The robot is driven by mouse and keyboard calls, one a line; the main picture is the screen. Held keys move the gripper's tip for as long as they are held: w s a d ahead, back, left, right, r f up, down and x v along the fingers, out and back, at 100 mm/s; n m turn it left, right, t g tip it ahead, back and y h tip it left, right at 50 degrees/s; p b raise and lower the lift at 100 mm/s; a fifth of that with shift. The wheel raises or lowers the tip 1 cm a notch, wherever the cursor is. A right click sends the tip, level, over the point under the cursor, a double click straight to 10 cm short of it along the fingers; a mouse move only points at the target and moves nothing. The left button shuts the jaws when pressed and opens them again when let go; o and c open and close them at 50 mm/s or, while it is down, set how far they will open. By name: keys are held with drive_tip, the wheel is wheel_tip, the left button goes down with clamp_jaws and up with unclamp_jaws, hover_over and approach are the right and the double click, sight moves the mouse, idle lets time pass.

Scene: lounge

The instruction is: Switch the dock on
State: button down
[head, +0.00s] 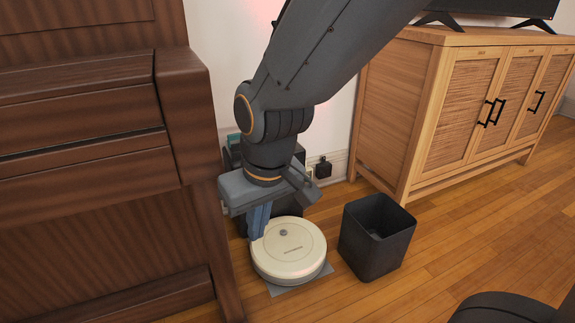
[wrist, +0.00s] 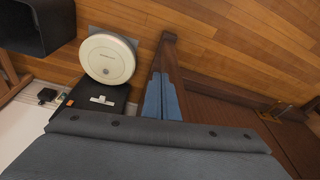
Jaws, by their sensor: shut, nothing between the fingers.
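The dock (head: 290,209) is a dark box against the wall behind the robot vacuum, mostly hidden by my arm and gripper in the head view. In the wrist view the dock (wrist: 112,93) is black, with a white patch and a small orange spot (wrist: 68,101) near its edge; I cannot tell whether that spot is a switch. The round cream robot vacuum (head: 288,247) sits in front of the dock on a grey mat. My gripper (head: 257,235) is shut and empty, its blue fingers pointing down beside the vacuum's left rim; the wrist view shows the fingers (wrist: 161,80) together.
A brown wooden piano-like cabinet (head: 100,220) stands close on the left. A black open bin (head: 375,240) stands right of the vacuum. A black plug (head: 323,168) is at the wall. A wooden sideboard (head: 450,120) is at right. The front floor is clear.

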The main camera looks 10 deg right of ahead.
drive_tip(key=w+d+f+t, duration=0.3)
drive_tip(key=w+f, duration=0.1)
drive_tip(key=w, duration=0.8)
drive_tip(key=w+d+f+m+t+y, duration=0.1)
drive_tip(key=w+d+f+t, duration=0.3)
drive_tip(key=w, duration=0.7)
drive_tip(key=w+d+f+t, duration=0.15)
drive_tip(key=w+f, duration=0.35)
drive_tip(key=w, duration=0.7)
drive_tip(key=w+d+f+t+y, duration=0.2)
drive_tip(key=w+d+f+t, duration=0.2)
drive_tip(key=d+f, duration=0.4)
drive_tip(key=s+d+f+m+t, duration=0.1)
drive_tip(key=s+d+f+t, duration=0.3)
drive_tip(key=s+d+f, duration=0.2)
drive_tip(key=shift+d+p, duration=0.15)
drive_tip(key=shift+p, duration=0.3)
drive_tip(key=b+x, duration=0.6)
drive_tip(key=x, duration=0.8)
drive_tip(key=shift+b, duration=0.4)
